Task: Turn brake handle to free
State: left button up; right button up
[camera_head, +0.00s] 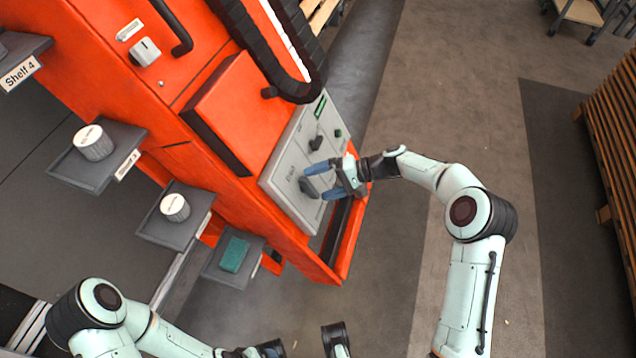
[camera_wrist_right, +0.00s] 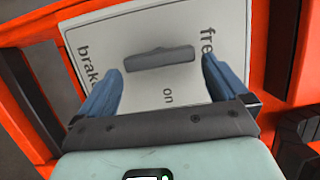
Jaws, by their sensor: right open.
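The brake handle (camera_head: 308,187) is a short dark grey bar on the light grey panel (camera_head: 284,202) of the orange machine. In the right wrist view, the handle (camera_wrist_right: 160,58) lies across the panel (camera_wrist_right: 139,25), with "brake" to its left, "on" below and "free" to its right. I cannot tell which end points to a setting. My right gripper (camera_head: 315,182) is open, its blue fingers at the panel beside the handle. In the wrist view, the fingertips (camera_wrist_right: 161,74) stand on either side of the handle, with no clear contact.
A dark knob (camera_head: 316,142) sits higher on the panel. A raised orange box (camera_head: 240,110) and a black cable chain (camera_head: 270,55) are close by. Floor on the right is open, up to wooden pallets (camera_head: 612,150).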

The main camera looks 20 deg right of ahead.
pick_arm(q)
jog(key=shift+s+r+p, duration=0.2)
jog(key=shift+r+p, duration=0.2)
jog(key=shift+p, duration=0.05)
pick_arm(e)
jog(key=v, duration=1.1)
jog(key=shift+d+r, duration=0.15)
jog(key=shift+d, duration=0.15)
